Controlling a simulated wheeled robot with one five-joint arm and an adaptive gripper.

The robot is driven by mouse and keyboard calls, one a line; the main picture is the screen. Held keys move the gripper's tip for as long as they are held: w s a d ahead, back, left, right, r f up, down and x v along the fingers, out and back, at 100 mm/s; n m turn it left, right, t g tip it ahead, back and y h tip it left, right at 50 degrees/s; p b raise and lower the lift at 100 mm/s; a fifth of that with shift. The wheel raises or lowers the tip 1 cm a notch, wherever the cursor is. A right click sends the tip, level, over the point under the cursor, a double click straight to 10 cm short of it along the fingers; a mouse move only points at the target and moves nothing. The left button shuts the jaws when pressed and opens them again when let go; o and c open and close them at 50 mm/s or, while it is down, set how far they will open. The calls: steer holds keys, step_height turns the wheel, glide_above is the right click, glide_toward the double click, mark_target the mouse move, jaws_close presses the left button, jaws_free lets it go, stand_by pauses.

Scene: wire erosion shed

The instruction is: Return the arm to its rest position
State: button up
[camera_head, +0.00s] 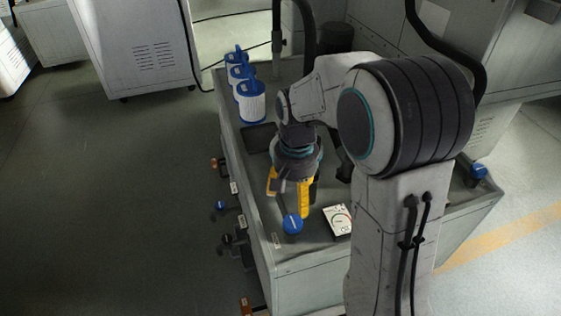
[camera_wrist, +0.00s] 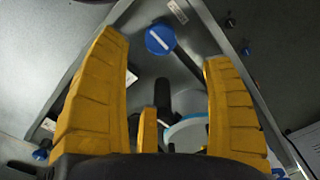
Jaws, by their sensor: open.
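My gripper (camera_head: 288,203) hangs pointing down over the grey bench (camera_head: 308,288), at the end of my bent arm. Its yellow fingers are spread apart, and nothing is seen held between them. In the wrist view my gripper (camera_wrist: 165,50) also shows its fingers wide apart, left and right, with a shorter yellow piece between them. A blue-capped valve handle (camera_head: 292,224) is just in front of the fingertips in the head view. A blue cap also shows beyond the fingers in the wrist view (camera_wrist: 160,38). I cannot tell the clearance to it.
Several white-and-blue filter cartridges (camera_head: 251,103) stand at the bench's back left. A white dial meter (camera_head: 338,219) lies right of my gripper. A dark flat pad (camera_head: 259,138) lies behind it. More valve handles (camera_head: 221,205) stick out at the left side. The left floor is clear.

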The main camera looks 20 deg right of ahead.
steer(key=s+r+n, duration=0.2)
steer(key=s+n, duration=0.4)
steer(key=s, duration=0.9)
step_height(320, 180, up, 18)
steer(key=t+p, duration=0.3)
steer(key=p, duration=1)
steer(key=shift+s+r, duration=0.25)
steer(key=shift+s, duration=0.2)
steer(key=shift+d, duration=0.1)
